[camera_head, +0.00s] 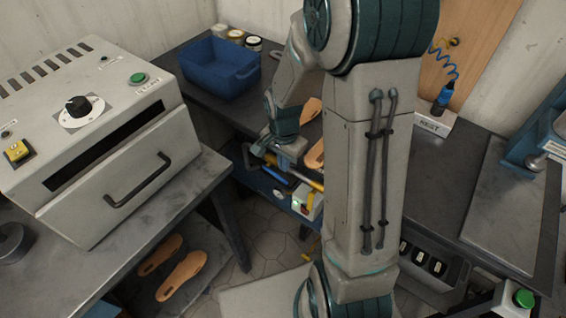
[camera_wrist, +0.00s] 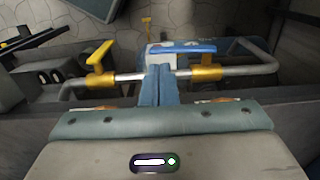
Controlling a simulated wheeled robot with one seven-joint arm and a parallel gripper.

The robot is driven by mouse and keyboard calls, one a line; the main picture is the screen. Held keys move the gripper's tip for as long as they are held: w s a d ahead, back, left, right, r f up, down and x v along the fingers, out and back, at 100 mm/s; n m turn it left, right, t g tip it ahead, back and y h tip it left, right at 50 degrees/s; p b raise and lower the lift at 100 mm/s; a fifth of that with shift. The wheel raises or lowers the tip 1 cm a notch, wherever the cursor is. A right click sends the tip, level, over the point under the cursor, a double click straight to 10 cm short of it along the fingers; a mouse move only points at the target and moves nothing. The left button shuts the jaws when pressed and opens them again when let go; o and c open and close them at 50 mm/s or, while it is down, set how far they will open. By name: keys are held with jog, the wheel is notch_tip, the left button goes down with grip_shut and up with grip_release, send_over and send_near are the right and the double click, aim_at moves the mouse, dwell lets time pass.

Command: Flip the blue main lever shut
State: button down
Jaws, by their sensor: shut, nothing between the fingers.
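The blue main lever (camera_wrist: 180,49) is in the wrist view, above a metal pipe (camera_wrist: 130,76) with brass valve bodies. It lies roughly parallel to the pipe, its right end over the right brass valve (camera_wrist: 206,74). My gripper (camera_wrist: 158,72) is shut and empty, its fingertips at the pipe just below the lever's left part in the picture. I cannot tell whether they touch the lever. In the head view the blue lever (camera_head: 273,174) shows low behind the bench corner, close beside my gripper (camera_head: 262,158); my arm hides part of the area.
A yellow lever (camera_wrist: 99,55) stands on the left valve, angled across the pipe. A box with red and green buttons (camera_head: 306,200) is beside the pipework. A grey press machine (camera_head: 100,130) stands left; a blue bin (camera_head: 220,68) and sandal soles (camera_head: 310,110) lie on the bench.

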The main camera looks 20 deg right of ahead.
notch_tip(320, 180, up, 10)
jog(key=s, duration=0.1)
jog(key=shift+d+f, duration=0.2)
jog(key=shift+d, duration=0.2)
jog(key=shift+s, duration=0.1)
jog(key=s+a+r+n+t, duration=0.2)
jog(key=s+r+n+t, duration=0.1)
jog(key=s+r+n, duration=0.4)
jog(key=s+n, duration=0.3)
jog(key=s, duration=0.2)
jog(key=shift+s+n, duration=0.3)
jog(key=shift+n, duration=0.1)
jog(key=shift+d+r, duration=0.1)
jog(key=shift+d, duration=0.05)
